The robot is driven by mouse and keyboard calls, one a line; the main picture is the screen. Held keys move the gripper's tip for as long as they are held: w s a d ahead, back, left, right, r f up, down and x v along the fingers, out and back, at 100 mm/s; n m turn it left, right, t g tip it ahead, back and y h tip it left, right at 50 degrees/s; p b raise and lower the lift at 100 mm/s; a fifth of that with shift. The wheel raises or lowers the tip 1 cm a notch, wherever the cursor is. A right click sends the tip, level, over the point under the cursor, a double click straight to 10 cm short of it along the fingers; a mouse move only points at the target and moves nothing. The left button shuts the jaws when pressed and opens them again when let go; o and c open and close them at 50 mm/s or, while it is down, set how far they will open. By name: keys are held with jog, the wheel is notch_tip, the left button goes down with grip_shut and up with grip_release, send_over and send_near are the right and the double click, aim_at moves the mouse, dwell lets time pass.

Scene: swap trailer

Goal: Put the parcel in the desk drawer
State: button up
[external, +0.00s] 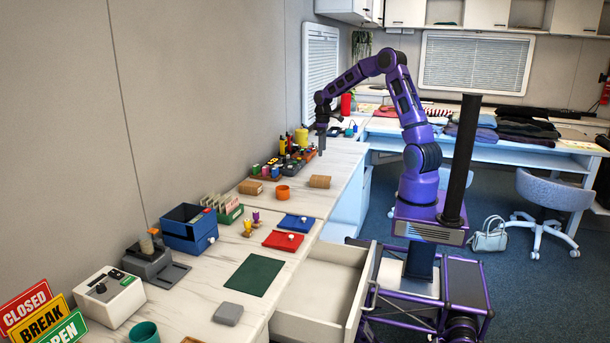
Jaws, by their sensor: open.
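The desk drawer (313,330) is pulled out at the front of the near desk, and its visible inside looks empty. Two brown paper-coloured pieces lie on the white worktop: a rounded one (320,181) near the front edge and another (251,187) farther left. Either could be the parcel; I cannot tell which. My gripper (322,148) is open and points down over the far part of the worktop, beyond both brown pieces and well away from the drawer. I see nothing held in it.
Tools and small bottles crowd the worktop near my gripper.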

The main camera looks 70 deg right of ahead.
jog(key=b, duration=0.2)
send_near(321, 177)
jog(key=f, duration=0.5)
jog(key=shift+s+a+f, duration=0.15)
jog(key=shift+s+a, duration=0.1)
jog(key=shift+w+f, duration=0.15)
jog(key=shift+f, duration=1.2)
jog(key=shift+w+f, duration=0.1)
jog(key=shift+f, duration=1.2)
jog(key=shift+r, duration=0.1)
jog(key=c, duration=1.6)
